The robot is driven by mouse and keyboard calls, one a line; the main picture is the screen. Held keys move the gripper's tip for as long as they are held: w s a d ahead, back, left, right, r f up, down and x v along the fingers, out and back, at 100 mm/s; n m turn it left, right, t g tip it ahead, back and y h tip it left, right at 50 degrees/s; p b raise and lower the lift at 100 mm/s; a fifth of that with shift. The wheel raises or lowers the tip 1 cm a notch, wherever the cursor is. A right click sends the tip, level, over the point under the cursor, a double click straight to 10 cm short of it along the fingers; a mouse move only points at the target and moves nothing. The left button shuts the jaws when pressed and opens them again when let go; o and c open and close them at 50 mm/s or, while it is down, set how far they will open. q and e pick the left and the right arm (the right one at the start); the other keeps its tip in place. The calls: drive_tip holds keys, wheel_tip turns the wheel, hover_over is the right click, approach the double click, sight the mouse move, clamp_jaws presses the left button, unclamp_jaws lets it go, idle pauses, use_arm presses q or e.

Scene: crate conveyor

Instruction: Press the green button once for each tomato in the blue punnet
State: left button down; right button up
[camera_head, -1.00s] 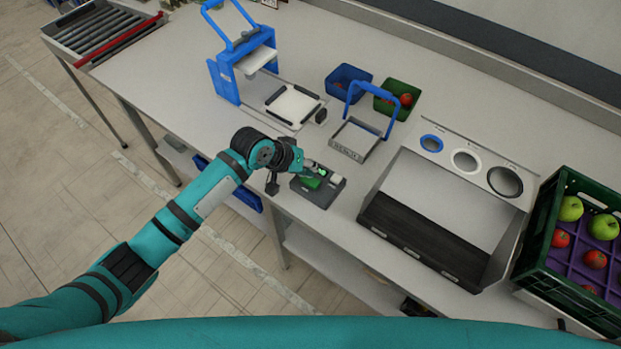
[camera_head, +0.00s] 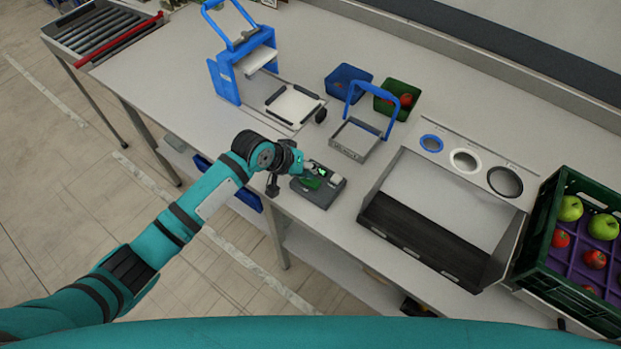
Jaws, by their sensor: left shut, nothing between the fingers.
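The green button (camera_head: 312,183) sits on a dark grey box (camera_head: 322,198) near the front edge of the table. My left gripper (camera_head: 309,172) is shut and empty, at the button's upper left side. Whether it touches the button I cannot tell. The blue punnet (camera_head: 347,74) stands at the back, left of a green punnet (camera_head: 411,88) that holds red fruit (camera_head: 406,99). The inside of the blue punnet is dark and partly hidden by a blue handle, so I cannot count its tomatoes. My right gripper is not in view.
A blue press-like stand (camera_head: 225,80), a white plate (camera_head: 292,104) and a grey tray with a blue handle (camera_head: 349,152) stand nearby. A sorter with three round holes (camera_head: 466,161) is at right. Beyond it is a green crate (camera_head: 535,228) of apples and tomatoes.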

use_arm(q)
drive_tip(key=shift+f, duration=0.55)
idle(0.5)
drive_tip(key=shift+r+p, duration=0.9)
drive_tip(key=shift+r, duration=0.1)
drive_tip(key=shift+r, duration=0.1)
wheel_tip(320, 180, up, 3)
drive_tip(key=p, duration=0.3)
drive_tip(key=shift+r, duration=0.9)
